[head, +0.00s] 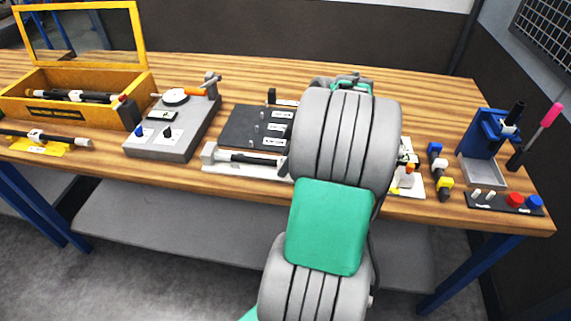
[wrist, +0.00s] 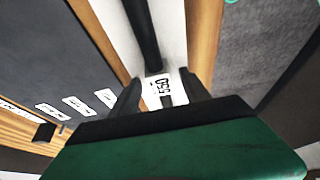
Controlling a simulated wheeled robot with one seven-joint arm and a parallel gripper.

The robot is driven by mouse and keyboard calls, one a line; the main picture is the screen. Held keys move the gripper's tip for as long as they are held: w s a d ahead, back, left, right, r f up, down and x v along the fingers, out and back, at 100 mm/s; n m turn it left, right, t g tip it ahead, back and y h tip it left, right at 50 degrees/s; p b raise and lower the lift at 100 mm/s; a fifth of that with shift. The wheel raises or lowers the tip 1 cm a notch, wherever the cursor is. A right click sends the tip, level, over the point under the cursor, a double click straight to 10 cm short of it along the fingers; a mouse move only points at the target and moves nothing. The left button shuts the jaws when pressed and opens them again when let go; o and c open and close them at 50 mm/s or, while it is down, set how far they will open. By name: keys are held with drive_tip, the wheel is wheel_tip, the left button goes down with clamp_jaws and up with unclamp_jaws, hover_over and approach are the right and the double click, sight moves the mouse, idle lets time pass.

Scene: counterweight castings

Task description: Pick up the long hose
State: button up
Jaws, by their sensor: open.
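A black hose (wrist: 143,35) with a white label marked 550 (wrist: 160,88) lies on a white plate in the wrist view. It appears to be the black hose with a pale end (head: 250,157) at the front middle of the bench, its right part hidden behind my arm. My gripper (wrist: 160,86) is open, with one dark finger on each side of the label. I cannot tell whether the fingers touch the hose. In the head view my gripper is hidden by my arm.
An orange open-lidded box (head: 95,113) holds dark hoses. A grey dial fixture (head: 183,135) and a dark labelled plate (head: 243,125) stand left of my arm. A blue fixture (head: 483,135), several coloured pieces and a button strip (head: 505,203) are at the right.

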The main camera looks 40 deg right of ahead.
clamp_jaws()
drive_tip(key=shift+r, duration=0.1)
idle(0.4)
drive_tip(key=shift+r, duration=0.1)
